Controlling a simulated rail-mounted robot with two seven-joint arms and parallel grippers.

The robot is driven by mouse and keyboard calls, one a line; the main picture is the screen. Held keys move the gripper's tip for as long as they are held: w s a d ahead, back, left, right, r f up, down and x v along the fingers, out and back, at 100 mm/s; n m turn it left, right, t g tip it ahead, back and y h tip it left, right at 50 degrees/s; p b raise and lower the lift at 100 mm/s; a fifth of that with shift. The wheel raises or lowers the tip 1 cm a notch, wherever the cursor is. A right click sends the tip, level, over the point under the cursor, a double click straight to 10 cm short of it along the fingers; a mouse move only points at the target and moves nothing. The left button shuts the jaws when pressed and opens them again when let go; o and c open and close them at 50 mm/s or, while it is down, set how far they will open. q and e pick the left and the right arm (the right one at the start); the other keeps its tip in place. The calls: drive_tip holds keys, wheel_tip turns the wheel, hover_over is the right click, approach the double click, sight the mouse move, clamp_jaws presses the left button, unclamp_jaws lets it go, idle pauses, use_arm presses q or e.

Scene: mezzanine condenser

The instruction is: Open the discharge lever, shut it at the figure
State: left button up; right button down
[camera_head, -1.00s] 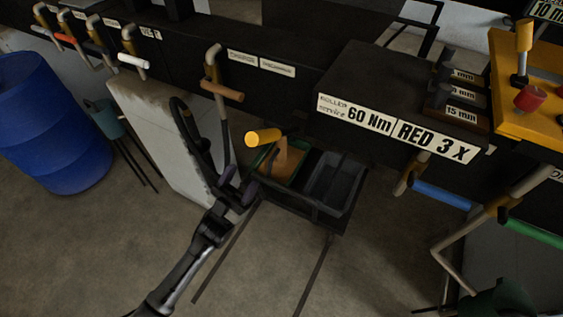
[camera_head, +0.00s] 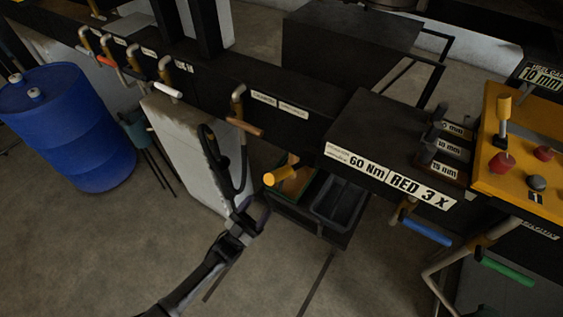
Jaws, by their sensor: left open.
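A pipe lever with a brown-orange handle (camera_head: 245,127) hangs from the dark bench front, beside two small white labels (camera_head: 279,103) too small to read for sure. I cannot tell for certain that it is the discharge lever. Below it a yellow cylindrical grip (camera_head: 282,174) sticks out in front of the bins. My left gripper (camera_head: 245,208) is open and empty, below the brown-orange handle and left of the yellow grip, apart from both. My right gripper is not in view. No measuring readout can be made out.
Bins (camera_head: 340,207) stand under the bench. A pale block (camera_head: 185,150), a dark curved loop (camera_head: 212,150) and a blue drum (camera_head: 68,125) are left. Blue (camera_head: 427,231) and green (camera_head: 508,271) handles and a yellow panel (camera_head: 518,175) are right.

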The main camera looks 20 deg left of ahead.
sight(279, 174)
use_arm(q)
drive_tip(key=shift+m+h, duration=0.4)
drive_tip(key=shift+h, duration=0.2)
drive_tip(key=p+x, duration=0.1)
drive_tip(key=x, duration=0.2)
drive_tip(key=p+x, duration=0.1)
drive_tip(key=x, duration=0.3)
drive_tip(key=p+x, duration=0.1)
drive_tip(key=x, duration=0.3)
drive_tip(key=shift+s+r, duration=0.15)
drive_tip(key=shift+r, duration=0.3)
drive_tip(key=shift+w+d+r, duration=0.2)
drive_tip(key=shift+w+r, duration=0.2)
drive_tip(key=shift+r, duration=0.05)
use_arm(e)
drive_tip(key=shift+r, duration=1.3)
use_arm(q)
drive_tip(key=shift+c, duration=0.2)
clamp_jaws()
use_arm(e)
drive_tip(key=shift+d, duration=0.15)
